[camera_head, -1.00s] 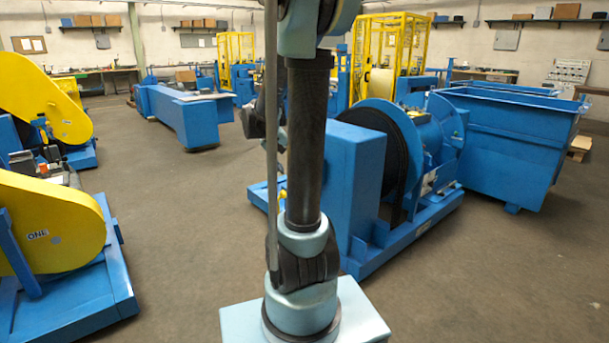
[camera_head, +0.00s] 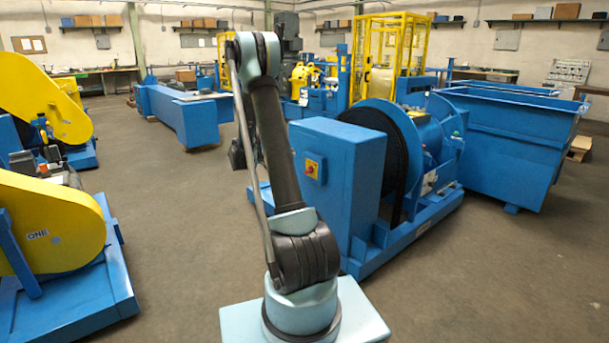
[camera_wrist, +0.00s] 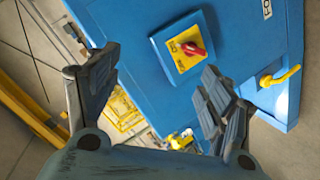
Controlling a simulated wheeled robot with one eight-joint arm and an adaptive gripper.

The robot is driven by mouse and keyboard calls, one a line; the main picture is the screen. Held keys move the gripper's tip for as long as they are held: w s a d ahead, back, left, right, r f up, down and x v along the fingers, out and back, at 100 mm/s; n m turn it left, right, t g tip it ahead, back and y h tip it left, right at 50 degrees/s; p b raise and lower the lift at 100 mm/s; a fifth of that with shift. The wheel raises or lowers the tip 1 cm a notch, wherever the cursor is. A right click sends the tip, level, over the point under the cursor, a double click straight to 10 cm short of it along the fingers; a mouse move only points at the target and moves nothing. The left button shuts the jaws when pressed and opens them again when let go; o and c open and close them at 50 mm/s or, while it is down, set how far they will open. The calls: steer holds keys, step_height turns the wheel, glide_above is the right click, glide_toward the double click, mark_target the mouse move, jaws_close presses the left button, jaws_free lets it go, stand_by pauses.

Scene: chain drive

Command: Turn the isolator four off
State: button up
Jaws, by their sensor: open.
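In the wrist view, a blue box on a blue cabinet (camera_wrist: 235,25) carries a yellow plate (camera_wrist: 180,62) with a red rotary handle (camera_wrist: 192,49). The label at the cabinet's upper right is cut off and shows only "FO". My gripper (camera_wrist: 155,95) is open and empty. Its fingers stand below and to either side of the switch, apart from it. In the head view, a similar red and yellow switch (camera_head: 311,168) sits on a blue cabinet (camera_head: 338,150). I cannot tell its handle position there. My gripper in the head view is mostly hidden behind my arm.
In the head view, a blue bin (camera_head: 510,150) stands at right. A yellow-guarded machine marked "ONE" (camera_head: 45,225) stands at left. The floor between it and my base is clear.

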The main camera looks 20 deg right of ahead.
steer(key=w+f+h, duration=0.2)
steer(key=w+f, duration=0.4)
steer(key=f, duration=0.1)
steer(key=m+t+h, duration=0.1)
steer(key=t+h, duration=0.1)
glide_toward(309, 170)
steer(key=w+d+f, duration=0.1)
steer(key=w+d, duration=0.4)
steer(key=d, duration=0.3)
steer(key=shift+w, duration=0.35)
steer(key=c, duration=1.1)
